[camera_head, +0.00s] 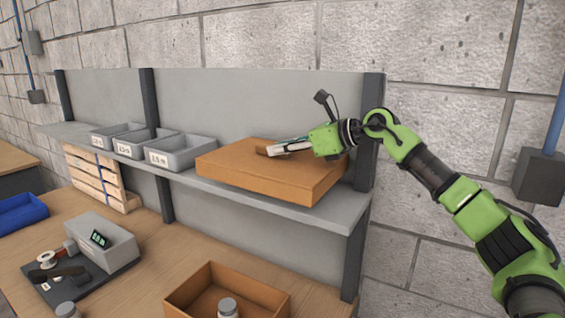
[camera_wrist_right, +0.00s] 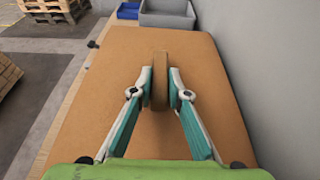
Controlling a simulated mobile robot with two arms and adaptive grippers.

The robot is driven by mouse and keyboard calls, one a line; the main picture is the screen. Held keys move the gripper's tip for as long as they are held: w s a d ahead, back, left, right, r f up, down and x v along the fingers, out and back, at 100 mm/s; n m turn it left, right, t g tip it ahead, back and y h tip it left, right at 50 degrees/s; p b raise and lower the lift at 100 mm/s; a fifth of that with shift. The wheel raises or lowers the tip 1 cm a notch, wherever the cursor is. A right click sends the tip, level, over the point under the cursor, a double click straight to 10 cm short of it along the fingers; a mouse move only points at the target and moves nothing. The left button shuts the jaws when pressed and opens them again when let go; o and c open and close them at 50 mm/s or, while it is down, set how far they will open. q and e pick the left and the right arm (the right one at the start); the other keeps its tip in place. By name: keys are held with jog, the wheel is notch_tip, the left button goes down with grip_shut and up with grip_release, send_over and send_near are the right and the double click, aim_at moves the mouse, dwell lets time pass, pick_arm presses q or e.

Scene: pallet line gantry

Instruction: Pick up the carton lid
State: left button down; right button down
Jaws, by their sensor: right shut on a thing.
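The carton lid (camera_head: 255,182) is a flat brown box shape lying on the grey shelf, at its right end. It fills much of the right wrist view (camera_wrist_right: 95,110). A narrow upright brown grip (camera_wrist_right: 160,80) stands on its top. My right gripper (camera_head: 272,150) reaches in from the right over the lid. In the right wrist view its two fingers (camera_wrist_right: 160,88) are shut on this grip, one on each side. The lid looks level; I cannot tell any gap beneath it. My left gripper is not in view.
Grey bins (camera_head: 180,152) stand left of the lid on the shelf (camera_head: 300,215). A dark post (camera_head: 368,140) is close behind the right wrist.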

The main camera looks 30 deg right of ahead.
jog(key=s+a+r, duration=0.1)
jog(key=s+a+r+b, duration=0.1)
jog(key=r, duration=0.1)
jog(key=s+a+r, duration=0.1)
jog(key=r, duration=0.1)
jog(key=shift+s+a, duration=0.1)
jog(key=shift+a, duration=0.05)
jog(key=s+a+r+b, duration=0.3)
jog(key=s+a, duration=0.2)
jog(key=a, duration=0.1)
jog(key=shift+s+r, duration=0.4)
jog(key=shift+a+f, duration=0.1)
jog(key=shift+a, duration=0.05)
dwell(0.4)
